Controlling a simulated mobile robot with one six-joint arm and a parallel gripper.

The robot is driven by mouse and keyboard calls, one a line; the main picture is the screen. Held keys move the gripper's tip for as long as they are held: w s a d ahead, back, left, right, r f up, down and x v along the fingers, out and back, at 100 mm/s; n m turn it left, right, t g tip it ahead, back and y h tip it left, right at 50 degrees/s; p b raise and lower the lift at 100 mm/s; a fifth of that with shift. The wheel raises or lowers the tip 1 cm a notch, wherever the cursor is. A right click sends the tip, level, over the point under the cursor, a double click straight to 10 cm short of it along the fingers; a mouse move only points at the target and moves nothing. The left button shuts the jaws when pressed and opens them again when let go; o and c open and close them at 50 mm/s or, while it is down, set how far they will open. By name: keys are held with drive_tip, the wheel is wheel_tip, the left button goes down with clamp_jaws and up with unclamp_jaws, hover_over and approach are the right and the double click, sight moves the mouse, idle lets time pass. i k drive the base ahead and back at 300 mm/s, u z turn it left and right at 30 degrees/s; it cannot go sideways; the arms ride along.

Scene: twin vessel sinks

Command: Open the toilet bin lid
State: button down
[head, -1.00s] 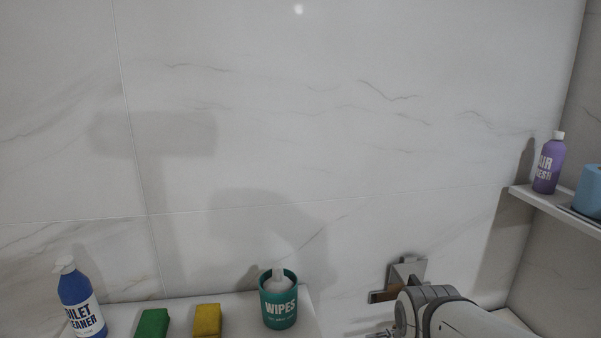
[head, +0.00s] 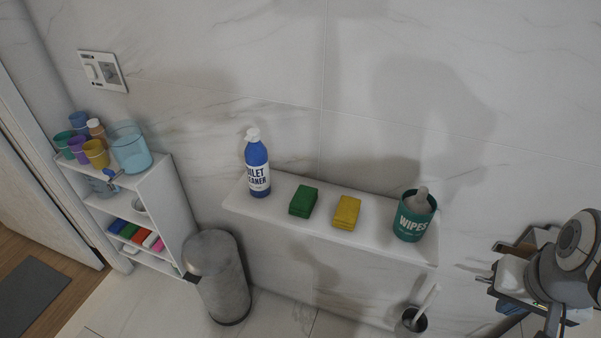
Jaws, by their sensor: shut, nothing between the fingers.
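The toilet bin (head: 222,288) is a grey cylinder on the floor, left of centre, between the white shelf unit and the wall shelf. Its rounded lid (head: 210,250) appears closed on top. My gripper (head: 484,280) is at the right edge of the head view, small and partly hidden by my arm. It is shut with nothing in it, and is well to the right of the bin and apart from it.
A wall shelf (head: 278,222) holds a blue toilet cleaner bottle (head: 258,172), green and yellow sponges and a wipes tub (head: 413,220). A white shelf unit (head: 178,205) with cups stands left of the bin. A brush holder (head: 411,321) is below. Floor in front of the bin looks clear.

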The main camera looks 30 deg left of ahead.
sight(208, 253)
drive_tip(key=u, duration=2.4)
drive_tip(key=i, duration=0.95)
drive_tip(key=z, duration=0.25)
drive_tip(key=k, duration=0.6)
drive_tip(key=u, duration=0.15)
